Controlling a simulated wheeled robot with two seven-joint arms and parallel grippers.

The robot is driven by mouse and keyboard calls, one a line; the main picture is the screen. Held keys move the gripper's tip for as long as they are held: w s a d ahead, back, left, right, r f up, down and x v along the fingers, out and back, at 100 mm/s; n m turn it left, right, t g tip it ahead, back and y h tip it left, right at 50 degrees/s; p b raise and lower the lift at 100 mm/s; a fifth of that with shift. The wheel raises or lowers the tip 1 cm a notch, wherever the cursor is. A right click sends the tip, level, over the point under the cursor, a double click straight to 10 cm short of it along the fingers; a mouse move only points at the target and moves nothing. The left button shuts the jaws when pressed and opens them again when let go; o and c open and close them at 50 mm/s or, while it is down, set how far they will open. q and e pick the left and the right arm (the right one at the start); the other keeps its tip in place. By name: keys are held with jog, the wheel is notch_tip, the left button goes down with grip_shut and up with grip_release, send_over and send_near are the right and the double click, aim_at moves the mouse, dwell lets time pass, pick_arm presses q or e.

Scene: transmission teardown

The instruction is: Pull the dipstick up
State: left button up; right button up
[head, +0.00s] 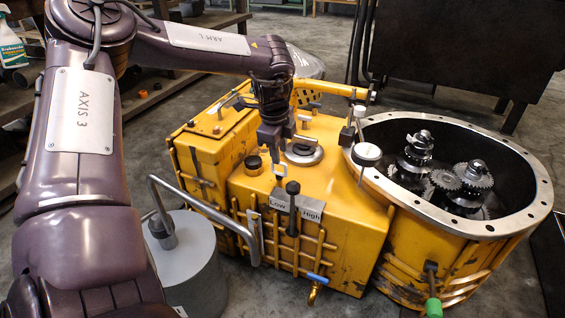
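The yellow transmission housing (325,215) stands in the middle of the head view. A small pale loop handle (280,170), which looks like the dipstick's, stands at its top between a black cap and the Low/High plate. My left gripper (273,150) points down just above and behind this loop. Its dark fingers are small and seen at an angle, so I cannot tell whether they are open, shut or touching the loop. The dipstick's shaft below the loop is not clearly visible. My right gripper is not in view.
A black-knobbed lever (293,190) stands at the Low/High plate (312,208). A disc-headed rod (367,155) is beside the open round casing (520,195) with gears. A black cap (253,163) and a round silver fitting (304,151) are close to my gripper. A grey cylinder (185,262) stands front left.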

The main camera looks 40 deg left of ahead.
aim_at(280, 177)
pick_arm(q)
jog(key=shift+w+a+f+b, duration=0.15)
jog(key=shift+f+b, duration=0.1)
jog(key=shift+f, duration=0.5)
jog(key=shift+w+d+f+b, duration=0.1)
jog(key=shift+w+f+b, duration=0.1)
jog(key=shift+f, duration=0.55)
grip_shut()
jog(key=shift+r, duration=0.1)
